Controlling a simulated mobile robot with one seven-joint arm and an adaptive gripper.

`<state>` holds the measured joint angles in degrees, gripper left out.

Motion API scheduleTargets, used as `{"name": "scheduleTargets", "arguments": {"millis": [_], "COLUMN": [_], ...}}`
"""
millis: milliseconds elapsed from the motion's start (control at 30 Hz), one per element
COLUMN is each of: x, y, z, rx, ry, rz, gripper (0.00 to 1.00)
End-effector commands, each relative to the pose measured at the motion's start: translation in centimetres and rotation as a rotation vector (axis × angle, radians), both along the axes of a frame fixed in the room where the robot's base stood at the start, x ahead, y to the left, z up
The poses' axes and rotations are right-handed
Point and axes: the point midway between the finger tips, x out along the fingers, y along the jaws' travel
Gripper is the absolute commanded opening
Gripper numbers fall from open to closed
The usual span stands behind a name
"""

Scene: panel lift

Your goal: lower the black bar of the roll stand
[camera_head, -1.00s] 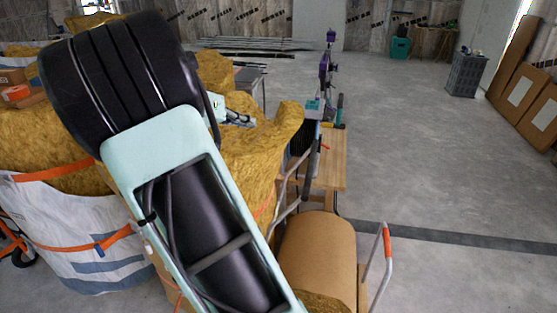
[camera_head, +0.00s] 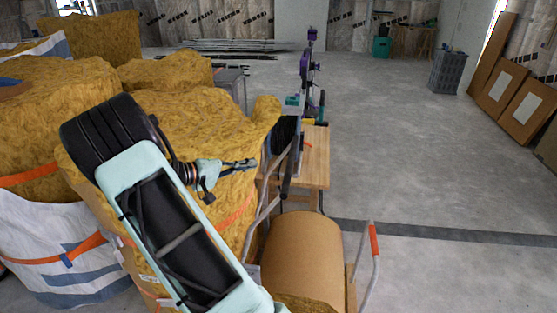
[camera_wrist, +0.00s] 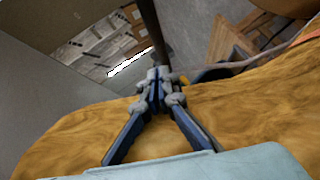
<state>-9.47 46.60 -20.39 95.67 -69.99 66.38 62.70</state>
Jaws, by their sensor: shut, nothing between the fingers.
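The roll stand carries a large brown roll (camera_head: 305,262) at the bottom middle of the head view. A dark bar (camera_head: 290,165) stands steeply behind the roll, beside the wooden table; it looks like the stand's black bar, raised. In the wrist view a dark bar (camera_wrist: 151,28) runs up from just beyond my fingertips. My gripper (camera_head: 252,164) is shut and empty, left of the bar and in front of the yellow wool bales. In the wrist view my gripper (camera_wrist: 158,76) points toward the bar. I cannot tell whether they touch.
Yellow wool bales (camera_head: 215,110) fill the left side, close under and behind my arm. A wooden table (camera_head: 314,160) stands behind the roll. A metal handle with an orange grip (camera_head: 373,240) rises right of the roll. The grey floor at the right is open.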

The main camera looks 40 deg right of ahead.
Motion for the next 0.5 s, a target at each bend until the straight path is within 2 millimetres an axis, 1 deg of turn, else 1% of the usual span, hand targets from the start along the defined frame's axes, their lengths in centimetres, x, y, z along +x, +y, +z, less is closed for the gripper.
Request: {"name": "scheduleTargets", "arguments": {"millis": [33, 300, 500], "x": [-0.2, -0.6, -0.7], "y": [-1.3, -6.9, -9.9], "z": [-0.3, -1.9, -2.8], "rx": [-0.001, 0.000, 0.000], "ry": [0.001, 0.000, -0.001], "rz": [-0.004, -0.003, -0.001], "gripper": [0.00, 0.00, 0.00]}}
